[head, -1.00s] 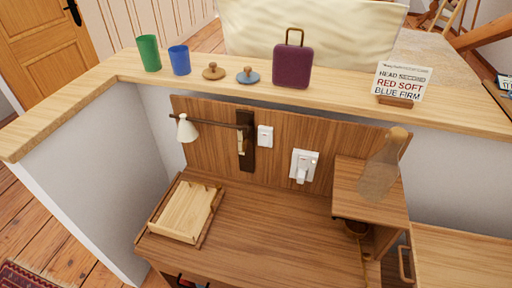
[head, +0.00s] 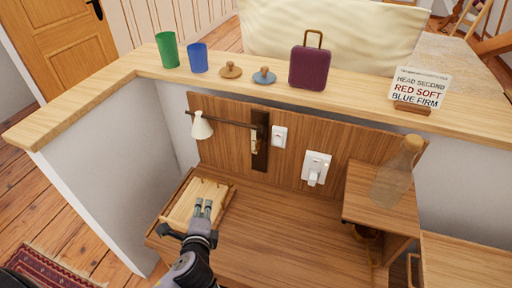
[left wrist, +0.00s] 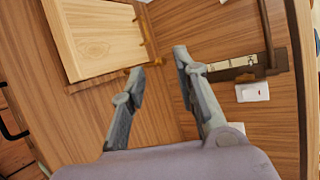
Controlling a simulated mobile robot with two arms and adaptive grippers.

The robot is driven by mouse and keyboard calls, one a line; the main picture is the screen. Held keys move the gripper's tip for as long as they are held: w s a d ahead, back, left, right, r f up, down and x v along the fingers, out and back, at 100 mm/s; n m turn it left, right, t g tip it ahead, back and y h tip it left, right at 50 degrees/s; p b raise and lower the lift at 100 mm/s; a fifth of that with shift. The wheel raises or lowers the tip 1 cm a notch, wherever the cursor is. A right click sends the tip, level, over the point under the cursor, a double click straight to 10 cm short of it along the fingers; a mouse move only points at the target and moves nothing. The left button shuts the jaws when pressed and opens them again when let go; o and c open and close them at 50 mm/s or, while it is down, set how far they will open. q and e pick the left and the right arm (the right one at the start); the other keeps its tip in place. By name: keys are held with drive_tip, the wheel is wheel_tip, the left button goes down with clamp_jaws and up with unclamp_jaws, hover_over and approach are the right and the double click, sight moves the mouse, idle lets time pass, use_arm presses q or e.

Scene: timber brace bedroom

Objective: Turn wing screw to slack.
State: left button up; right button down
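I cannot clearly make out a wing screw. A dark wall bracket (head: 262,152) with a pale, brass-like strip (head: 254,139) is on the desk's wooden back panel. A lamp arm with a white shade (head: 201,127) reaches left from it. The bracket also shows at the upper right of the left wrist view (left wrist: 271,63). My left gripper (head: 203,207) is over the left of the desk, in front of the wooden tray and below the lamp. In the left wrist view its fingers (left wrist: 158,64) are apart with nothing between them. My right gripper is out of view.
The pale wooden tray (left wrist: 98,36) lies on the desk (head: 270,225). A white switch (head: 280,136) and a socket with a plug (head: 316,168) are right of the bracket. A clear bottle (head: 394,178) stands on the raised shelf. Cups, lids and a purple case (head: 309,68) stand on the ledge.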

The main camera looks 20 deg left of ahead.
use_arm(q)
drive_tip(key=w+d+r+m+t+h, duration=0.25)
drive_tip(key=w+r+m+t, duration=0.2)
drive_tip(key=m, duration=0.55)
drive_tip(key=m+t+h, duration=0.2)
drive_tip(key=m+h, duration=0.1)
drive_tip(key=m, duration=0.7)
approach(257, 147)
drive_tip(key=w, duration=0.9)
drive_tip(key=shift+w+r+p, duration=0.2)
drive_tip(key=shift+w+p, duration=0.1)
drive_tip(key=shift+p, duration=0.1)
clamp_jaws()
